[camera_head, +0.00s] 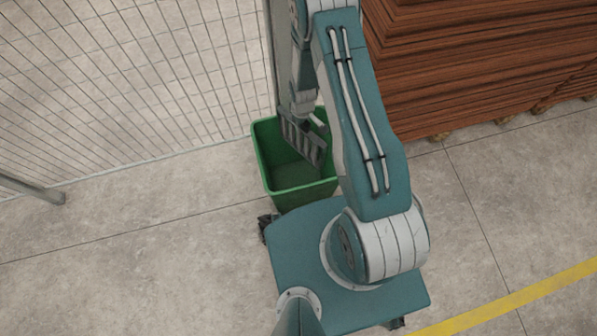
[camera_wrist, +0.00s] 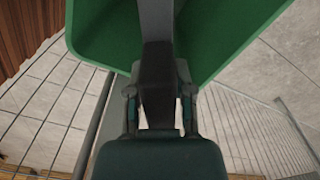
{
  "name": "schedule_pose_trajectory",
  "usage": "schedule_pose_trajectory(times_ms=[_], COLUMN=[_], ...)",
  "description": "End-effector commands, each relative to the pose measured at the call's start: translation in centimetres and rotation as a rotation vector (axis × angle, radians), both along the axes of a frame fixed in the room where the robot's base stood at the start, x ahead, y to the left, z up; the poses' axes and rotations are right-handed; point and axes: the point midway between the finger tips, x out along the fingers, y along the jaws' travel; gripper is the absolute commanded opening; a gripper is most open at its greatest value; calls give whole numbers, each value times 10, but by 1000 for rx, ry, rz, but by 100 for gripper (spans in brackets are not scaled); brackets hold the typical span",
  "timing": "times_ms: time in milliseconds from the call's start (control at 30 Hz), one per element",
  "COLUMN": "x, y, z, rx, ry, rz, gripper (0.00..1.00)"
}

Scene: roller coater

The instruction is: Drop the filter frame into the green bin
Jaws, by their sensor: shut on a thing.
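The green bin (camera_head: 298,194) stands on the floor just beyond my base, with its open top facing up. My gripper (camera_head: 311,122) is over the bin, pointing down, partly hidden by my arm. It is shut on the filter frame (camera_head: 302,142), a dark grey slatted piece that hangs tilted over the bin's opening. The frame's lower end appears to be within the rim; I cannot tell whether it touches the bin. In the wrist view my gripper (camera_wrist: 158,88) grips the frame (camera_wrist: 156,22), seen edge-on, with the green bin (camera_wrist: 225,35) behind it.
A wire mesh fence (camera_head: 130,80) with a post runs behind and left of the bin. A stack of brown wooden boards (camera_head: 470,60) stands close on the right. Bare floor (camera_head: 130,250) lies to the left. A yellow line (camera_head: 520,298) crosses the lower right.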

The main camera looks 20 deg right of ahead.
Motion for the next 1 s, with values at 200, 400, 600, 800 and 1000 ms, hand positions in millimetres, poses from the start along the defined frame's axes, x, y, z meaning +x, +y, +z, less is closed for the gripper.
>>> schedule_pose_trajectory(times_ms=[200,400,600,800,1000], x=[0,0,1,0,0], y=[0,0,0,0,0], z=[-26,-37,-38,-38,-38], rx=[1,1,0,1,1], ry=[-1,-1,-2,-2,-1], rz=[0,0,0,0,0], gripper=[0,0,0,71,71])
